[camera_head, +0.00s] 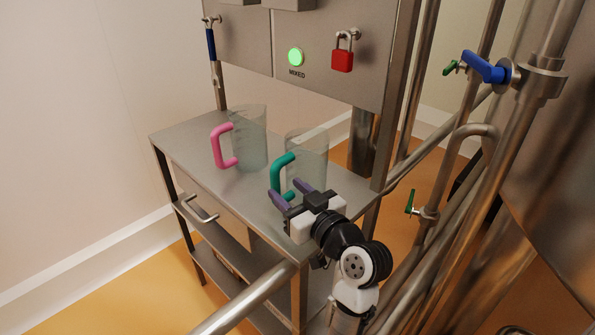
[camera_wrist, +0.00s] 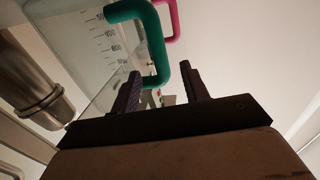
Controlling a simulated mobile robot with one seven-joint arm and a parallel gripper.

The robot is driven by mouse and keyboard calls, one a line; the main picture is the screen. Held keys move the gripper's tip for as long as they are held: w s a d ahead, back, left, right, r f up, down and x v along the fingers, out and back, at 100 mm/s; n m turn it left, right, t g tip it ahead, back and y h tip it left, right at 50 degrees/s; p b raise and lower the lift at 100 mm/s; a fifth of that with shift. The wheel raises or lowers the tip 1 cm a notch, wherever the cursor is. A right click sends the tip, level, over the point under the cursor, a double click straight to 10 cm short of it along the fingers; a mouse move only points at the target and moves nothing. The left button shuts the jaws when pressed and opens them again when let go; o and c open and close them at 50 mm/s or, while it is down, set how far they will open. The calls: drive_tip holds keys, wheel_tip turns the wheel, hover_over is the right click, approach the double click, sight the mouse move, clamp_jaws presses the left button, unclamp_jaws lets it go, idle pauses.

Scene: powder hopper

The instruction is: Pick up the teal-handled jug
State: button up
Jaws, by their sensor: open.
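The teal-handled jug (camera_head: 308,152) is a clear, upright vessel on the steel table, with its teal handle (camera_head: 281,173) on its left side. In the wrist view the teal handle (camera_wrist: 155,42) arches ahead of my fingers, and printed scale marks show on the clear wall (camera_wrist: 85,40). My gripper (camera_head: 286,192) is open at the near lower side of the handle. In the wrist view my two fingers (camera_wrist: 160,90) stand apart, and the handle's lower part appears between or just beyond them; I cannot tell which. I see no grip on it.
A pink-handled clear jug (camera_head: 248,138) stands to the left on the same table (camera_head: 187,137). A steel panel with a green lamp (camera_head: 295,57) and red padlock (camera_head: 342,61) hangs above. Steel pipes (camera_head: 480,165) with valves stand at the right. The table's left part is clear.

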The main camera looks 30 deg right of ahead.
sight(278, 180)
drive_tip(key=shift+w+a, duration=0.2)
drive_tip(key=shift+w, duration=0.8)
drive_tip(key=w+p, duration=0.2)
drive_tip(key=w, duration=0.1)
drive_tip(key=w+a+p, duration=0.1)
drive_tip(key=shift+w+r, duration=0.35)
drive_tip(key=shift+w, duration=0.05)
drive_tip(key=shift+w+f, duration=0.1)
drive_tip(key=shift+w, duration=0.15)
drive_tip(key=shift+c, duration=0.4)
clamp_jaws()
